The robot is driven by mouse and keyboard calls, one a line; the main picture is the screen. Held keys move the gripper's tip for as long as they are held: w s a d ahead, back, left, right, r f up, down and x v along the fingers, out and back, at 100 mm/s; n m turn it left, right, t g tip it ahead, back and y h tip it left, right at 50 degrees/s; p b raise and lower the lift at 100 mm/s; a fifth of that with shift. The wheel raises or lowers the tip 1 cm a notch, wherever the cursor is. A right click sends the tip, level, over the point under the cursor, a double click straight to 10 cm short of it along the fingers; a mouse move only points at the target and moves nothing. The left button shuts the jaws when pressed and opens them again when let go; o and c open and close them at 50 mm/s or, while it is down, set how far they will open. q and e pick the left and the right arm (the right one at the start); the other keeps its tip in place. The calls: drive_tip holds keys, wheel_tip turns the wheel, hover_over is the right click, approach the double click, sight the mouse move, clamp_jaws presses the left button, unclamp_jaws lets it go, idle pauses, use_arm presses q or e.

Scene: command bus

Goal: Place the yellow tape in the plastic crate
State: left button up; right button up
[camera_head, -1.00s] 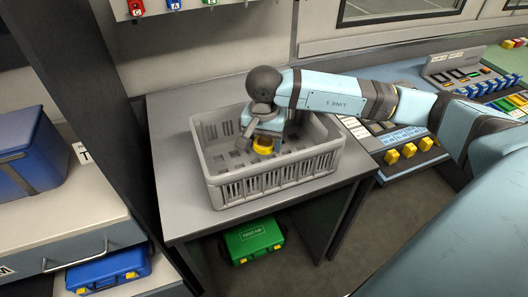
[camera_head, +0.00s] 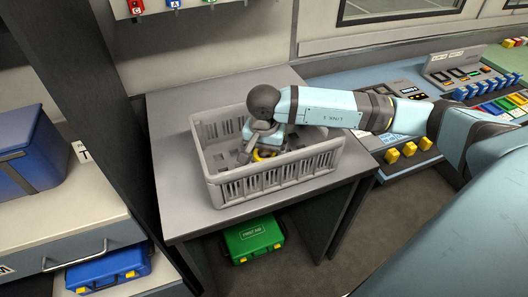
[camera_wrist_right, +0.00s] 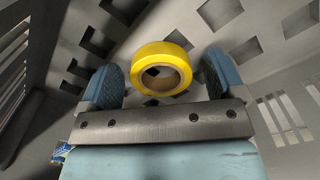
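The yellow tape (camera_wrist_right: 160,49) is a roll with a brown core. In the right wrist view it is between and just beyond the fingertips of my right gripper (camera_wrist_right: 164,82), with a small gap on each side. The gripper is open, reaching down inside the grey plastic crate (camera_head: 268,186). In the head view the tape (camera_head: 262,155) shows low inside the crate, partly hidden by the gripper (camera_head: 262,146). It appears to be at the crate floor, but contact is hard to tell. My left gripper is not in view.
The crate stands on a grey table (camera_head: 185,103). A green first aid case (camera_head: 253,238) is below it. A control console (camera_head: 420,95) is at right. A blue box (camera_head: 30,150) and a blue case (camera_head: 110,268) are at left.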

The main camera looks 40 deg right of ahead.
drive_tip(key=shift+r+p, duration=0.3)
drive_tip(key=shift+r, duration=0.3)
wheel_tip(320, 180, up, 11)
drive_tip(key=shift+b, duration=0.4)
drive_tip(key=shift+r, duration=0.2)
